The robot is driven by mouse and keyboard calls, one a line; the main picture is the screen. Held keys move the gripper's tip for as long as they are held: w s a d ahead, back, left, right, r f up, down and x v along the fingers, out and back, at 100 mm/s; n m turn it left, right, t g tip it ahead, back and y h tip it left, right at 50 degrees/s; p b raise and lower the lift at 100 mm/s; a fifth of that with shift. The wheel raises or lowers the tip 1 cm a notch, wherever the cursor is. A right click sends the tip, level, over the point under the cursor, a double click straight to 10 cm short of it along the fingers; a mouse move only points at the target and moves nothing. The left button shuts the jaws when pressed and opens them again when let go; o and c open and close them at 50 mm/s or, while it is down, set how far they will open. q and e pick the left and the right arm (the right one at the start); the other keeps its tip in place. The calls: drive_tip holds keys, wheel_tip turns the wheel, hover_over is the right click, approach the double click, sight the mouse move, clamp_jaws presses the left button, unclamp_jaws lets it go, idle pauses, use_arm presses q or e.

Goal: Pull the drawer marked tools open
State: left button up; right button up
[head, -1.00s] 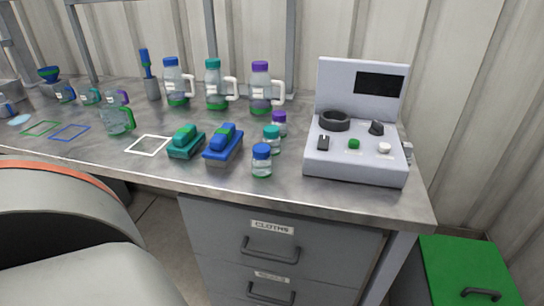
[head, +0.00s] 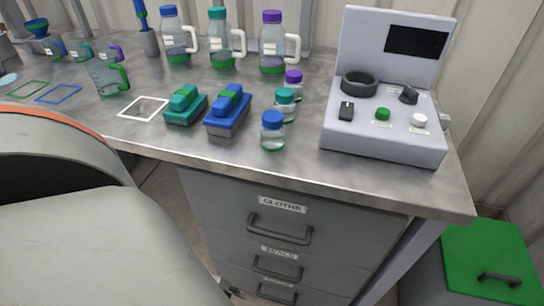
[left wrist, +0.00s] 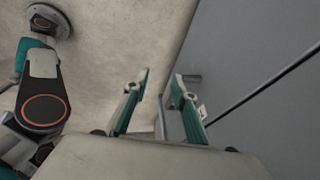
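The grey drawer unit under the bench shows a top drawer marked CLOTHS (head: 225,215), a middle drawer (head: 228,252) with a hard-to-read label, and part of a lower drawer whose label (head: 278,284) is unreadable. Its dark handle (head: 277,294) is at the picture's bottom edge. The drawers look shut. In the left wrist view, my left gripper (left wrist: 160,82) has its two teal-grey fingers apart, beside a grey upright front (left wrist: 250,55). My right gripper is not in view.
The bench top (head: 330,185) overhangs the drawers. It carries bottles, small jars, two clamp-like blocks and a control box (head: 380,140). A green-lidded bin (head: 490,255) stands on the floor at the right.

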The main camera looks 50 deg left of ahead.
use_arm(q)
approach(276, 300)
drive_tip(key=x, duration=0.4)
drive_tip(key=shift+f, duration=0.35)
drive_tip(key=shift+b+x, duration=0.75)
drive_tip(key=shift+x, duration=0.25)
drive_tip(key=shift+w+d+f, duration=0.1)
drive_tip(key=shift+d+f, duration=0.1)
drive_tip(key=shift+f, duration=0.2)
drive_tip(key=shift+w, duration=0.3)
clamp_jaws()
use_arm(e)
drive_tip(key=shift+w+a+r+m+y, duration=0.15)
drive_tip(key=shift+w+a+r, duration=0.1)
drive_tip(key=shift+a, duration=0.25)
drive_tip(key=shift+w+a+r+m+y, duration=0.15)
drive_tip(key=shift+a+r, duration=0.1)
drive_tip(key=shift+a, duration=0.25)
